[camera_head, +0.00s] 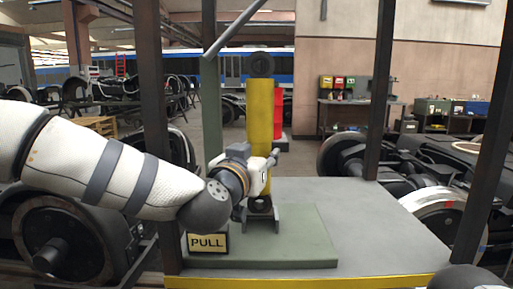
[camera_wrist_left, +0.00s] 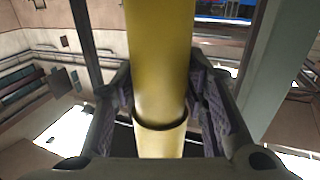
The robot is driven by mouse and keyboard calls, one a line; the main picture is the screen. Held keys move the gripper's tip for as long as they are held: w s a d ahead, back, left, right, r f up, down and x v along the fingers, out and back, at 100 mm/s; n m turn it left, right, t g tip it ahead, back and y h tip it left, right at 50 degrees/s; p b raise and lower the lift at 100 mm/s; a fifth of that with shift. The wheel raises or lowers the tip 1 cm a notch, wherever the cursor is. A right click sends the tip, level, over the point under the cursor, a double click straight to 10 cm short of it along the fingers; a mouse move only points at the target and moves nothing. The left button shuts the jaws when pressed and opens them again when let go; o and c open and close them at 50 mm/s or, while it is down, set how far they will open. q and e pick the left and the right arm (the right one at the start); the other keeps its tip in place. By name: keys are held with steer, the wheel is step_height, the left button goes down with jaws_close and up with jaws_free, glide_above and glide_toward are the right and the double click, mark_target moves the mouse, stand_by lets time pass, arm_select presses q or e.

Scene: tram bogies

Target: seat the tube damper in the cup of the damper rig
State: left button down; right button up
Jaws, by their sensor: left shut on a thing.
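The tube damper (camera_head: 260,105) is a yellow cylinder with a dark ring-shaped eye on top. It stands upright over the rig's green base plate (camera_head: 305,235). My left gripper (camera_head: 264,170) is shut around its lower part. In the left wrist view the yellow tube (camera_wrist_left: 160,65) runs between the two fingers (camera_wrist_left: 160,105), with a dark seam across it. The dark cup (camera_head: 262,210) is on the plate directly below the damper. The gripper partly hides the damper's lower end, so I cannot tell whether it is inside the cup or just above it.
A PULL sign (camera_head: 207,242) stands at the plate's left front. Dark posts (camera_head: 380,90) rise around the grey table (camera_head: 385,235). A slanted grey bar (camera_head: 235,27) hangs above left of the damper. The table is clear to the right of the plate.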

arm_select(q)
steer(key=shift+w+f, duration=0.15)
steer(key=shift+w, duration=0.05)
step_height(320, 180, down, 3)
steer(key=shift+w+f+b, duration=0.1)
steer(key=shift+w+b, duration=0.05)
steer(key=shift+b, duration=0.15)
arm_select(e)
steer(key=shift+s+f, duration=0.35)
steer(key=shift+f, duration=0.05)
arm_select(q)
steer(key=c, duration=1)
jaws_free()
steer(key=shift+f, duration=0.2)
steer(key=shift+o, duration=0.2)
